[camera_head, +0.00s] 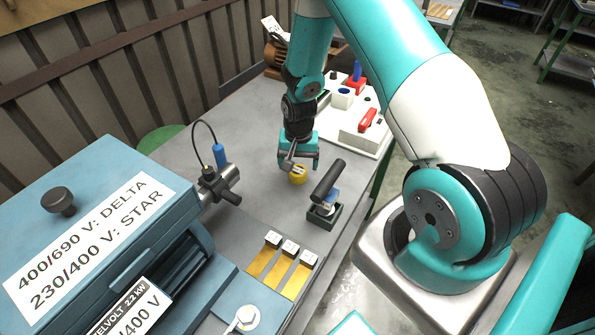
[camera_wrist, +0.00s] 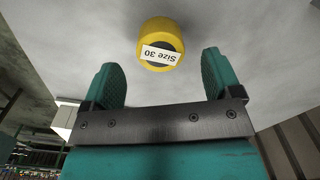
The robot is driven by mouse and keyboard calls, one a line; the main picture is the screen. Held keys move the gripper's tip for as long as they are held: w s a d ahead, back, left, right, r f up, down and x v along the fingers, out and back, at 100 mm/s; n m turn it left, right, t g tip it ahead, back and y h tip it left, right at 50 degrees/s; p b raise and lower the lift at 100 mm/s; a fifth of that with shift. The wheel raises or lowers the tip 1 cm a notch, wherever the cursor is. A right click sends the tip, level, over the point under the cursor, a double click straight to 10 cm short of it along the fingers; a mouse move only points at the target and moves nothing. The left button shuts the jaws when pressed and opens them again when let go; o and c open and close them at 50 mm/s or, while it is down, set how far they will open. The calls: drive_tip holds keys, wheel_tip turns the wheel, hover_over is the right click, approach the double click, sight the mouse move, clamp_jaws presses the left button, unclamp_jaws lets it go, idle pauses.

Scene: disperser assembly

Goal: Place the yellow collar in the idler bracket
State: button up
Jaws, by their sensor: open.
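The yellow collar (camera_head: 298,177) sits on the grey bench just below my gripper (camera_head: 299,163). In the wrist view the collar (camera_wrist: 151,27) carries a white "Size 30" label and lies a little beyond the two teal fingertips. My gripper (camera_wrist: 160,65) is open there, with nothing between its fingers. I cannot tell for sure which fixture is the idler bracket. A dark metal fixture with a blue cylinder (camera_head: 220,156) stands to the left of the collar.
A black-handled tool (camera_head: 327,180) stands in a dark green holder (camera_head: 323,217) right of the collar. White-topped blocks (camera_head: 290,247) on brass strips lie nearer. A large blue motor housing (camera_head: 100,200) fills the left. A white board (camera_head: 362,143) holds a red-handled part behind.

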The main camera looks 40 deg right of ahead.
sight(298, 174)
drive_tip(key=shift+f, duration=1.4)
drive_tip(key=shift+c, duration=0.5)
drive_tip(key=c, duration=1.1)
drive_tip(key=shift+c, duration=0.9)
drive_tip(key=shift+r, duration=0.15)
